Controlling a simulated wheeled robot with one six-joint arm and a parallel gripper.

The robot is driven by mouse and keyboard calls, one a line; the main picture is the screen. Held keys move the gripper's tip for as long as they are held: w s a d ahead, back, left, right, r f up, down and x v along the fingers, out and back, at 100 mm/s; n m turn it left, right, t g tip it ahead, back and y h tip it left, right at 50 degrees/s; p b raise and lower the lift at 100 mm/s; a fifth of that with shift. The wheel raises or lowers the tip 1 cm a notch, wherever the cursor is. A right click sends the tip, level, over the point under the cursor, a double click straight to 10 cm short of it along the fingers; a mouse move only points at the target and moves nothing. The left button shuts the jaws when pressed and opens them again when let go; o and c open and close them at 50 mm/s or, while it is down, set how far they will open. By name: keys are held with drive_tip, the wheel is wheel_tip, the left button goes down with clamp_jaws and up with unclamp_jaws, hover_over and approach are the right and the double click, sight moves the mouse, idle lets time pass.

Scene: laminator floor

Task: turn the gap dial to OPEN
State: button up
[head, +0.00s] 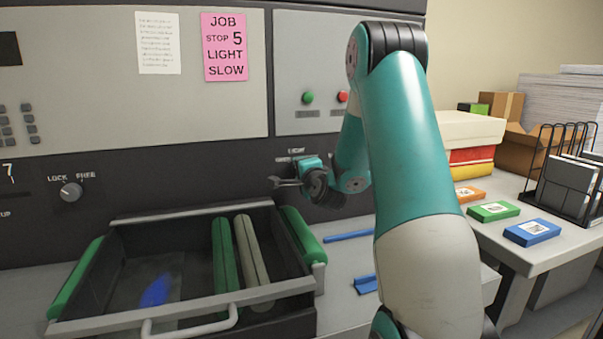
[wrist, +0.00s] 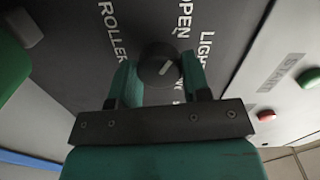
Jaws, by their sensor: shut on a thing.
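The gap dial (wrist: 160,65) is a round dark knob on the dark panel in the wrist view. My gripper (wrist: 158,82) is shut on it, one teal finger on each side. A further label is mostly hidden behind the right finger. In the head view my gripper (head: 290,183) is against the panel below the LIGHT label, and I cannot make out the dial there.
A LOCK/FREE knob (head: 71,191) is on the panel at left. An open tray (head: 110,322) with rollers juts out below my gripper. Green (head: 308,97) and red (head: 342,97) buttons are above. A side table with coloured boxes (head: 493,211) stands at right.

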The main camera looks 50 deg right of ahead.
idle(0.3)
drive_tip(key=o, duration=0.9)
drive_tip(key=shift+s+a, duration=0.1)
drive_tip(key=b+v, duration=1.5)
drive_tip(key=v, duration=0.2)
drive_tip(key=shift+s, duration=0.1)
